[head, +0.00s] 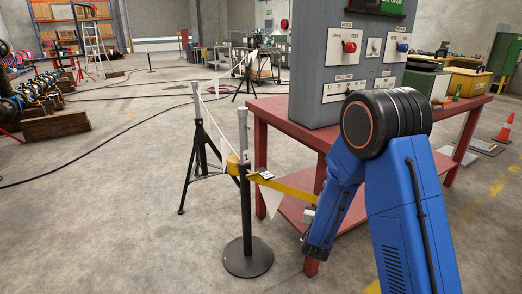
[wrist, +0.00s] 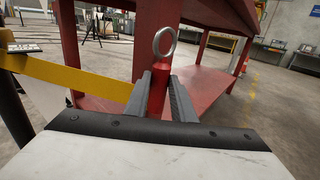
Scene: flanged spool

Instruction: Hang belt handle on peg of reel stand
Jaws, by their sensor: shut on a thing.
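My gripper (wrist: 161,88) is shut on the red belt handle (wrist: 160,76), which stands between its two dark fingers in the wrist view. A metal ring (wrist: 164,41) tops the handle. The yellow belt (wrist: 75,77) runs from the handle to the left. In the head view the belt (head: 287,189) stretches from the yellow reel (head: 233,165) on the reel stand (head: 246,215), a dark post on a round base, toward my arm's end. The handle is not clear there. A small labelled plate (head: 262,174) juts from the reel; I cannot make out the peg for certain.
A red table (head: 268,145) with a grey control box (head: 328,75) stands close behind my arm. A black tripod stand (head: 200,150) holds a rope barrier behind the reel stand. White pennants hang near the reel stand. The floor left of it is largely clear, with cables farther back.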

